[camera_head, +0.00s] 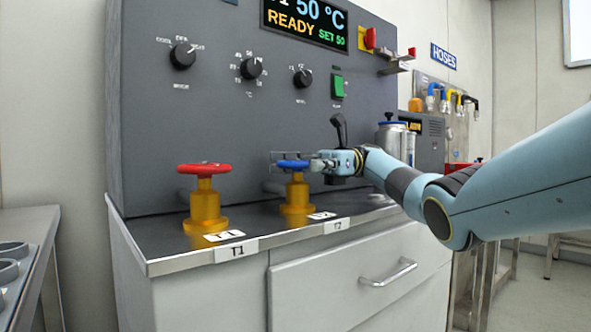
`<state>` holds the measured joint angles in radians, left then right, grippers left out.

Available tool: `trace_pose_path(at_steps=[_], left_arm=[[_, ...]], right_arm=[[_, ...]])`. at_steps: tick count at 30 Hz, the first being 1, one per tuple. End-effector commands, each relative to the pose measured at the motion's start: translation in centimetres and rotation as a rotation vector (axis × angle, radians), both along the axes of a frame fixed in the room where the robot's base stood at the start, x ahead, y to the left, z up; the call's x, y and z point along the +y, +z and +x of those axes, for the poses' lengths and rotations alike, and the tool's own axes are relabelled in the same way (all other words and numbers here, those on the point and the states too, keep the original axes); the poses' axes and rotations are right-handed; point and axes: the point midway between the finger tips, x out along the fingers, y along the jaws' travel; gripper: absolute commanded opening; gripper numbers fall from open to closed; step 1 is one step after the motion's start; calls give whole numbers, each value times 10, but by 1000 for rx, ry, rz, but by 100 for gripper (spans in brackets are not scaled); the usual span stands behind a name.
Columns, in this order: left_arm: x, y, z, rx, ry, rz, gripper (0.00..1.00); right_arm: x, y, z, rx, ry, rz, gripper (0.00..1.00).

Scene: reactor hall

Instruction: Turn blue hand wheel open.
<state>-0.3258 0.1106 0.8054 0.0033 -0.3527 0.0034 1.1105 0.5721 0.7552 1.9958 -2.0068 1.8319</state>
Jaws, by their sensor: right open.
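The blue hand wheel (292,164) sits on top of a yellow valve body (297,192) on the dark counter, behind the T2 label. My right gripper (285,157) reaches in from the right at the height of the blue wheel. Its thin fingers extend left over or around the wheel; I cannot tell whether they touch it. The fingers are apart and the gripper is open. A red hand wheel (204,169) on a similar yellow valve stands to the left, behind the T1 label. My left gripper is not in view.
The dark grey panel (220,110) with several knobs and a lit display rises close behind the valves. A metal canister (391,140) stands right of the valves, near my right forearm. The counter's front edge (190,262) lies below. The space between both valves is clear.

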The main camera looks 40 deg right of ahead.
Motion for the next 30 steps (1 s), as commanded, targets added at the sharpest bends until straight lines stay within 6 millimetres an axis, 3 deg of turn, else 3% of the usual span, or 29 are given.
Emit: trace_pose_path(at_steps=[12,17,27,30], left_arm=[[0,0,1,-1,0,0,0],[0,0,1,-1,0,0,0],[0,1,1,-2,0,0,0],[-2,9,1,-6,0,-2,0]], right_arm=[[0,78,0,-4,1,-1,99],[0,90,0,-2,1,-1,99],[0,94,0,-2,1,-1,99],[0,107,-2,-10,1,-1,99]])
